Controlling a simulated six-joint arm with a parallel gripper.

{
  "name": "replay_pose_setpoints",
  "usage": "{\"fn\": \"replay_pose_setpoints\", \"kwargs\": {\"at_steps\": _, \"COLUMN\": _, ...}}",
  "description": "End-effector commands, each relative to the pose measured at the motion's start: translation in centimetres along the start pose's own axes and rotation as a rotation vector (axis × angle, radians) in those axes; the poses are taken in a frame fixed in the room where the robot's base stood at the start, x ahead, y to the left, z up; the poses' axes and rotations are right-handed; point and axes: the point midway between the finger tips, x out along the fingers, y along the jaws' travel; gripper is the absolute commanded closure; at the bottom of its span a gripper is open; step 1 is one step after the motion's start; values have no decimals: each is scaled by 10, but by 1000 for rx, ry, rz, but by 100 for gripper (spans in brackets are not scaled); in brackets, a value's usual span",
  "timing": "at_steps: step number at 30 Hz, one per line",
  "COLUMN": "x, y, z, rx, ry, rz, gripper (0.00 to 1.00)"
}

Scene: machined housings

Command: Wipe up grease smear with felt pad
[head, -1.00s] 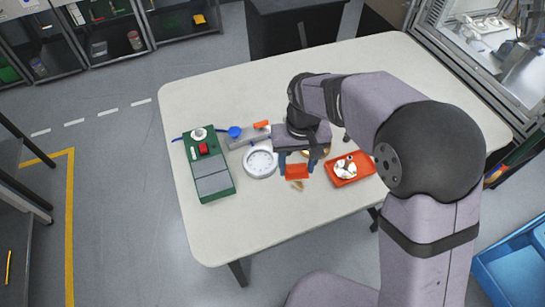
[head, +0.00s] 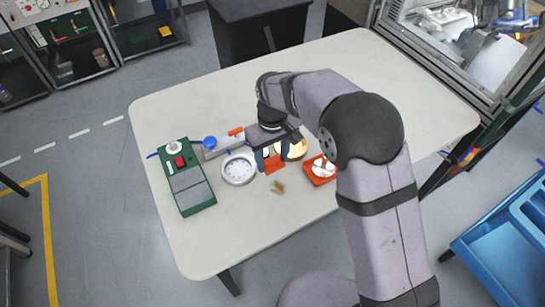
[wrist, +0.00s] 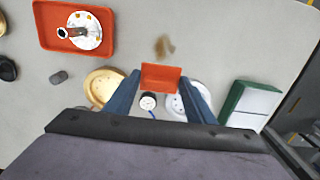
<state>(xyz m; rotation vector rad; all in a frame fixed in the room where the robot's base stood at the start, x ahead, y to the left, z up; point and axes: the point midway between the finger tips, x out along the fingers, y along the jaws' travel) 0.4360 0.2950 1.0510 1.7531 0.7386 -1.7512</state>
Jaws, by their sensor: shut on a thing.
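My gripper (head: 274,160) has its two blue fingers shut on a red-orange block, the felt pad (head: 274,167). The pad also shows in the wrist view (wrist: 160,77), between the fingertips. The grease smear (head: 278,187) is a small brown patch on the pale table, just in front of the pad in the head view. In the wrist view the smear (wrist: 164,46) lies beyond the pad, with bare table showing between them. I cannot tell exactly how high the pad is above the table.
A white round dish (head: 239,170) is left of the pad, and a brass round part (head: 298,150) is to the right. A red tray (head: 318,179) holds a white part. A green box (head: 186,181) stands at the left. The table's front is clear.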

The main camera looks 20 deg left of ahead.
Motion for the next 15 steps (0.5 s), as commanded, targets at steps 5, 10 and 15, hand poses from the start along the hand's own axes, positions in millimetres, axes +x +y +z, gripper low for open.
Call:
{"fn": "replay_pose_setpoints", "kwargs": {"at_steps": 5, "x": 21, "y": 0, "z": 0, "rx": 1, "ry": -1, "rz": 0, "gripper": 68}}
{"fn": "replay_pose_setpoints", "kwargs": {"at_steps": 10, "x": 36, "y": 0, "z": 0, "rx": 1, "ry": -2, "rz": 0, "gripper": 68}}
{"fn": "replay_pose_setpoints", "kwargs": {"at_steps": 15, "x": 52, "y": 0, "z": 0, "rx": 1, "ry": -1, "rz": 0, "gripper": 68}}
